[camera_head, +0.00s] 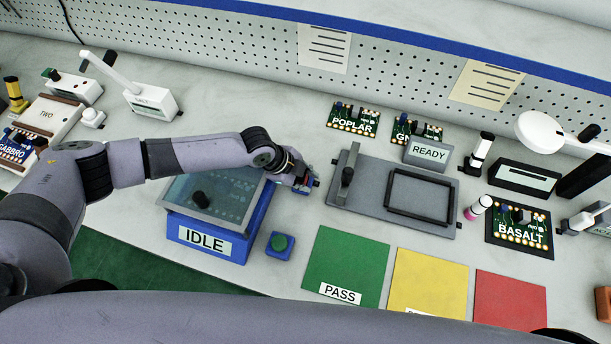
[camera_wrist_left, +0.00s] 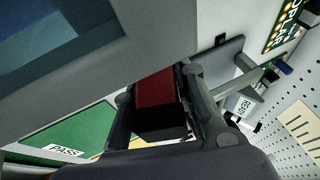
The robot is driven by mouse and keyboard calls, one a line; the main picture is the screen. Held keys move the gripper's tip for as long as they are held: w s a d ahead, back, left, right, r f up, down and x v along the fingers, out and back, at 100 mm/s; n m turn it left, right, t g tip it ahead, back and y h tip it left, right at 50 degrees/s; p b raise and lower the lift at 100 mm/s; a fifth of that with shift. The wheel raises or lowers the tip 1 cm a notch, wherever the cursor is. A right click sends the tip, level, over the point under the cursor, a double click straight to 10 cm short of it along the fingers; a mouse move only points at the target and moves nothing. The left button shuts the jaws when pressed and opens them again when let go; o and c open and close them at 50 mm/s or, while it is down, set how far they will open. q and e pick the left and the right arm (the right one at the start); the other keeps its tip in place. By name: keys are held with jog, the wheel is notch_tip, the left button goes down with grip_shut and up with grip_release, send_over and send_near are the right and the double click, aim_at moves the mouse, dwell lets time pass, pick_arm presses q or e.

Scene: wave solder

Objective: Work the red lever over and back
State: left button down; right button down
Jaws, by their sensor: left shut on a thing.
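The red lever (camera_wrist_left: 155,88) sits between the two fingers of my left gripper (camera_wrist_left: 160,112) in the left wrist view, its dark lower end below the red part. The gripper is shut on it. In the head view my left gripper (camera_head: 305,184) is at the right side of the blue machine (camera_head: 245,238) with the IDLE label, beside its clear-topped lid. Only a speck of red shows there; the gripper hides most of the lever, so its exact tilt cannot be told. My right gripper is not in view.
A grey fixture plate (camera_head: 360,196) with an upright bar lies close to the right. Green (camera_head: 345,262), yellow (camera_head: 428,283) and red (camera_head: 510,300) mats lie in front. A READY block (camera_head: 427,153) stands behind.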

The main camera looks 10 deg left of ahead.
pick_arm(q)
jog(key=shift+s+a+f+t+h+p, duration=0.15)
jog(key=shift+s+t+p, duration=0.1)
jog(key=shift+t, duration=0.2)
jog(key=shift+s+d+f+t+h+p, duration=0.15)
jog(key=shift+s+t, duration=0.1)
jog(key=shift+t, duration=0.2)
jog(key=shift+a+r, duration=0.1)
jog(key=c, duration=1.3)
grip_release()
jog(key=v, duration=1.2)
